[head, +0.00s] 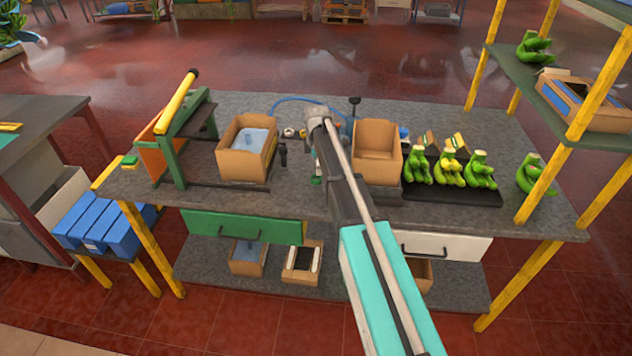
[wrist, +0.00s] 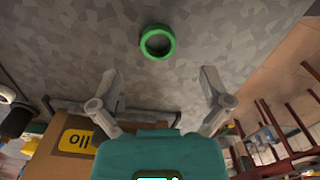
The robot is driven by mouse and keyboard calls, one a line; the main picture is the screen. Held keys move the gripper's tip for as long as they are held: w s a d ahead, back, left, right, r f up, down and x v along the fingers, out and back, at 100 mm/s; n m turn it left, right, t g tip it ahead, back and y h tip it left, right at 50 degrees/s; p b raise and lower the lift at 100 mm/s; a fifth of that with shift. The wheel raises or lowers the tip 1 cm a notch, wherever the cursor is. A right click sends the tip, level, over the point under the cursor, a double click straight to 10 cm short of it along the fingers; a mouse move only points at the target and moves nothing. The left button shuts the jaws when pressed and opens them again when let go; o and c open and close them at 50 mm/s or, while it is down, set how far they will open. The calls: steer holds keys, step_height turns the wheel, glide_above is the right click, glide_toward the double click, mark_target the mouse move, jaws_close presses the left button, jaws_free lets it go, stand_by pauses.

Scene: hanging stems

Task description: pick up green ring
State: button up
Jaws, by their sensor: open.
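The green ring (wrist: 170,47) lies on the grey speckled worktop in the wrist view, above the centre. In the head view a small green patch (head: 316,181) beside my arm may be the ring, but my arm hides most of that spot. My gripper (wrist: 160,84) shows two grey fingers spread wide in the wrist view, empty. The ring appears beyond the fingertips, between their lines and apart from them. In the head view my gripper is hidden behind my own arm.
An open cardboard box (head: 376,140) stands right of my arm; another box (head: 247,162) stands left. Green bananas (head: 449,166) sit on a dark mat at the right. A green frame with a yellow bar (head: 176,101) is at the left. A cardboard box (wrist: 60,145) is near my gripper.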

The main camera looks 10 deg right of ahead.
steer(key=shift+f, duration=0.15)
steer(key=shift+w+d+f+b, duration=0.1)
steer(key=shift+f+b, duration=2.35)
steer(key=shift+b, duration=0.2)
steer(key=c, duration=0.9)
